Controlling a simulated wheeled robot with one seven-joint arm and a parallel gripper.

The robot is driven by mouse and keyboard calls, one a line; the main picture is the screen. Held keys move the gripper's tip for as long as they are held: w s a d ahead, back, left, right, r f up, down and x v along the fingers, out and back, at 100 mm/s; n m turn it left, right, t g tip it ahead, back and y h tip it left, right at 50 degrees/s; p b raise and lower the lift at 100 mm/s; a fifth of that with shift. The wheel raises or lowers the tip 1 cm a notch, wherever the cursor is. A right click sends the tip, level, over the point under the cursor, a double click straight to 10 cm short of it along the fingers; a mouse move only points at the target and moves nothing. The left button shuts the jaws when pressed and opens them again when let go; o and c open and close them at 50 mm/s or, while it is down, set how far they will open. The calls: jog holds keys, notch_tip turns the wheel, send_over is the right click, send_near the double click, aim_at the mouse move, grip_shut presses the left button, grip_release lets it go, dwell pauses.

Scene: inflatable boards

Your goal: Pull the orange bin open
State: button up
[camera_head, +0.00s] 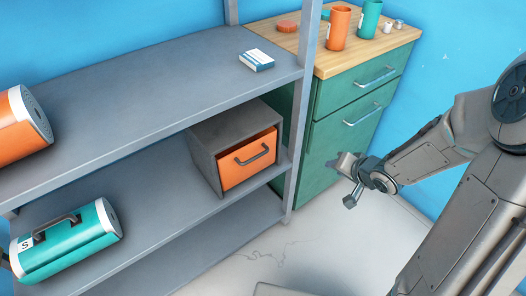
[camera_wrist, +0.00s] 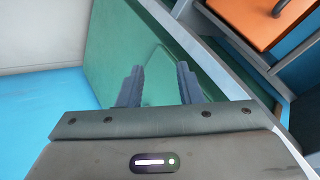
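The orange bin (camera_head: 248,161) sits in a grey box-shaped housing (camera_head: 203,160) on the middle shelf. It has a dark bar handle (camera_head: 252,155) on its front. In the wrist view the orange front (camera_wrist: 262,22) shows at the top right, with part of its handle (camera_wrist: 281,7). My gripper (camera_head: 345,178) is in front of the green cabinet, to the right of the bin and apart from it. In the wrist view its two fingers (camera_wrist: 159,85) stand apart with nothing between them.
The grey shelf unit (camera_head: 130,100) has an upright post (camera_head: 300,130) between the bin and my gripper. The green cabinet (camera_head: 335,130) stands behind. An orange canister (camera_head: 20,125), a teal canister (camera_head: 65,240) and a small white box (camera_head: 256,60) rest on shelves.

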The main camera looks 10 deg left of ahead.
jog(key=s+a+m+g+y, duration=0.1)
jog(key=s+a+y, duration=0.1)
jog(key=a+y, duration=0.35)
jog(key=m+g+y+b, duration=0.1)
jog(key=y+b, duration=0.4)
jog(key=b, duration=0.1)
send_near(242, 153)
jog(key=w+a+f, duration=0.2)
jog(key=w+a, duration=0.1)
jog(key=a, duration=0.1)
jog(key=shift+s+d+h, duration=0.1)
jog(key=shift+s+h, duration=0.1)
jog(key=shift+h, duration=0.05)
grip_shut()
